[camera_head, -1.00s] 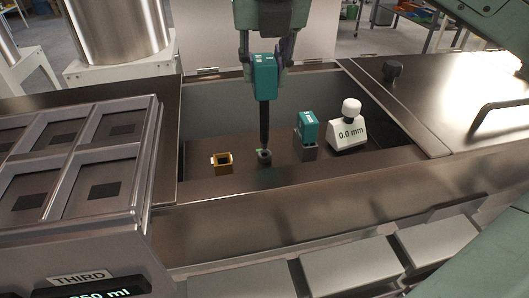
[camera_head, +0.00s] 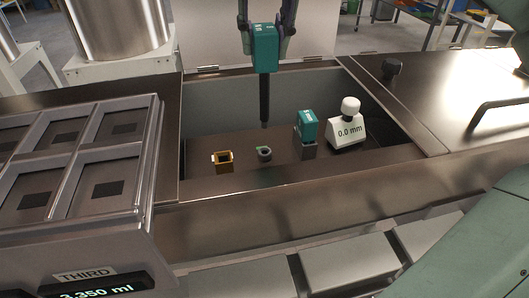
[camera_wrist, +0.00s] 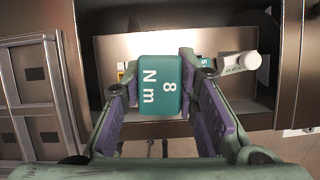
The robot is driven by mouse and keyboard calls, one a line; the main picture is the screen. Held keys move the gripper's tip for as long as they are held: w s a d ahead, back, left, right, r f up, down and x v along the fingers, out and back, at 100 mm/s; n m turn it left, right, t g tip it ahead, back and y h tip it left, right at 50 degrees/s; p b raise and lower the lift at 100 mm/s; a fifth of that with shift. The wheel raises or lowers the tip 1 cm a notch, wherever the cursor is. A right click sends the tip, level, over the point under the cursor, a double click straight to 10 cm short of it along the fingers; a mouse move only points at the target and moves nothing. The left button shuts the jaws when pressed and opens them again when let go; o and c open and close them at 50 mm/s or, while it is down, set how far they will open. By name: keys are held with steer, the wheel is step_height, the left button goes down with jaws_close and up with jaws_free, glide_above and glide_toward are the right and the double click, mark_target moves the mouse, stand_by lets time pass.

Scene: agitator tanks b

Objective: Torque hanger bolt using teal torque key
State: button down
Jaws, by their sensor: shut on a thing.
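My gripper (camera_head: 265,32) is shut on a teal torque key (camera_head: 264,50). The key is upright, with its dark shaft pointing down into the open recess. In the wrist view the key's teal block (camera_wrist: 160,84) reads "8 N m" between the purple-padded fingers. A small dark ring-shaped fitting (camera_head: 264,154), perhaps the hanger bolt, sits on the recess floor. The shaft tip appears above it, apart from it. A second teal block (camera_head: 307,124) stands on a grey holder right of the fitting. A gold square socket (camera_head: 222,161) stands to its left and looks empty.
A white gauge (camera_head: 347,130) reading "0.0 mm" stands at the right of the recess. The recess walls and rim (camera_head: 300,184) surround these things. A grey compartment tray (camera_head: 75,170) is at left, above a "THIRD" display. A dark knob (camera_head: 391,69) stands on the right-hand panel.

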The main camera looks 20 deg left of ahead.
stand_by(0.3)
steer(key=n, duration=0.3)
steer(key=n+g+y, duration=0.1)
steer(key=n, duration=0.2)
steer(key=shift+g+y, duration=0.3)
steer(key=shift+n, duration=0.5)
steer(key=n+g, duration=0.2)
steer(key=n, duration=0.2)
steer(key=shift+a+y, duration=0.1)
steer(key=shift+y, duration=0.3)
steer(key=shift+r+n, duration=0.1)
steer(key=shift+n, duration=0.4)
steer(key=shift+n+g, duration=0.6)
steer(key=shift+n, duration=0.6)
steer(key=shift+s, duration=0.1)
